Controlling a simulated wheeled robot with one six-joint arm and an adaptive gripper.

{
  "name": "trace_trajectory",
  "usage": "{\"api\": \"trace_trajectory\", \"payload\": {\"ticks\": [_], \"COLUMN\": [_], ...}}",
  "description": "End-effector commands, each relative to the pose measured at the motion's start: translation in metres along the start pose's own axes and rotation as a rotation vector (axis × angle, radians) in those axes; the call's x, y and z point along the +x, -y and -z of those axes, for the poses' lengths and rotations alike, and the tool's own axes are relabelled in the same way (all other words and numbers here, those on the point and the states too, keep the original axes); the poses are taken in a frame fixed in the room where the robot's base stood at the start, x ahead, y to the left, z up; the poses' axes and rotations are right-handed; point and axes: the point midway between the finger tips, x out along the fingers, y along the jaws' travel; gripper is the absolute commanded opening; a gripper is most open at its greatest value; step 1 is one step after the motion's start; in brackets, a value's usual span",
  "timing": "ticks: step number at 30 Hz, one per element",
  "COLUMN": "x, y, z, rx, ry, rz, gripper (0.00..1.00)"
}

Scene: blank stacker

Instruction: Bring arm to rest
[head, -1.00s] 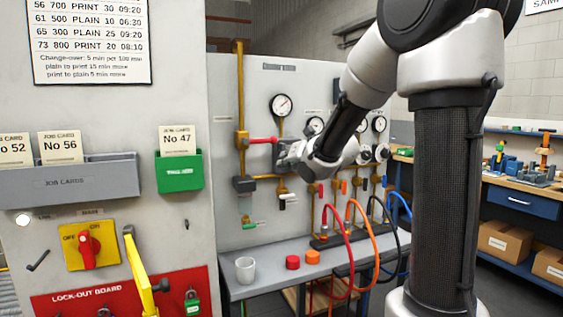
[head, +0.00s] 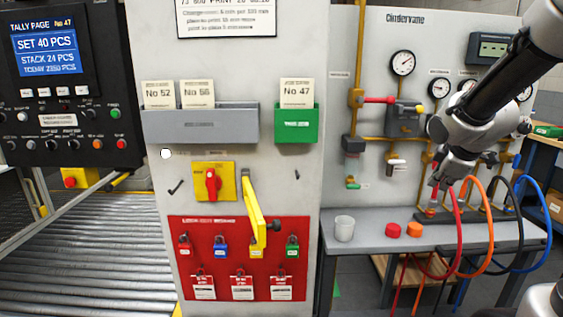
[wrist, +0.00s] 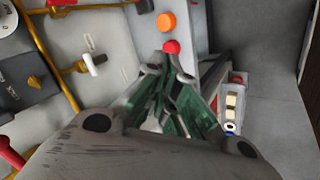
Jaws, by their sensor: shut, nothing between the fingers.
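My arm (head: 468,128) comes in from the upper right of the head view, in front of the gauge panel. My gripper (head: 435,205) hangs from it, pointing down above the right part of the bench, in front of the hoses. In the wrist view my gripper (wrist: 166,72) has its dark green fingers drawn together at the tips, with nothing between them. The red cap (wrist: 171,47) shows just beyond the tips, and the orange cap (wrist: 166,22) beyond that. I cannot tell how far the fingertips are above the bench.
The bench (head: 372,255) carries a white cup (head: 344,228), a red cap (head: 393,230) and an orange cap (head: 414,230). Coloured hoses (head: 465,262) loop in front. A yellow lever (head: 254,210) sticks out above the red lock-out board (head: 236,235). Rollers (head: 85,240) lie at left.

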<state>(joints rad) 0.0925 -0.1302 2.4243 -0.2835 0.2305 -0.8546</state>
Motion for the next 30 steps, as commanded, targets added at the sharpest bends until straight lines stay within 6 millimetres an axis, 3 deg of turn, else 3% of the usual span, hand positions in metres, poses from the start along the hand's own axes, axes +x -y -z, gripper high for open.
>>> {"api": "trace_trajectory", "payload": {"ticks": [6, 9, 11, 18, 30], "x": [-0.089, -0.127, -0.143, -0.172, -0.175], "y": [0.107, 0.147, 0.161, 0.164, 0.162], "z": [-0.051, -0.060, -0.061, -0.055, -0.054], "rx": [0.803, 1.004, 1.044, 1.045, 1.039], "ry": [0.251, 0.311, 0.305, 0.173, 0.158], "rz": [0.218, 0.271, 0.286, 0.242, 0.236], "gripper": [0.00, 0.00, 0.00, 0.00, 0.00]}}
